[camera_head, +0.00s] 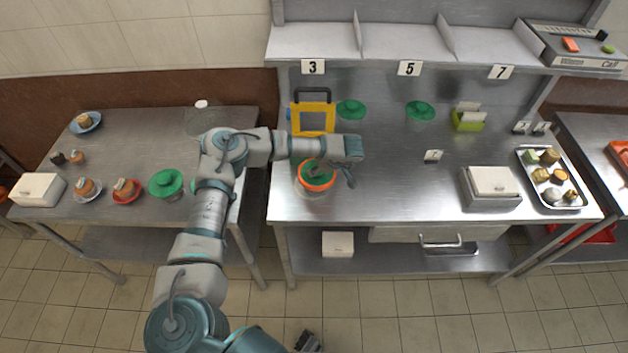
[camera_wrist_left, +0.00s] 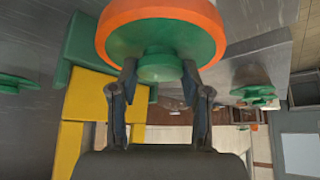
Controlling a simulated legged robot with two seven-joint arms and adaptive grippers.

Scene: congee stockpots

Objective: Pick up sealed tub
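A sealed tub (camera_head: 317,184) with a green lid and an orange ring is at the left front of the middle counter. In the left wrist view its lid and ring (camera_wrist_left: 163,20) fill the top, with the green knob (camera_wrist_left: 160,66) below. My left gripper (camera_head: 318,168) reaches in above the tub. In the wrist view its two fingers (camera_wrist_left: 160,75) sit against both sides of the knob and look shut on it. I cannot tell whether the tub touches the counter. A dark piece at the bottom edge of the head view may be my right gripper, but this is unclear.
A yellow frame (camera_head: 313,119) stands just behind the tub. Two green-lidded tubs (camera_head: 351,110) (camera_head: 420,111) are farther back, and another (camera_head: 166,183) is on the left table. A white-topped box (camera_head: 493,181) and a tray (camera_head: 523,155) are at right. The counter's middle front is clear.

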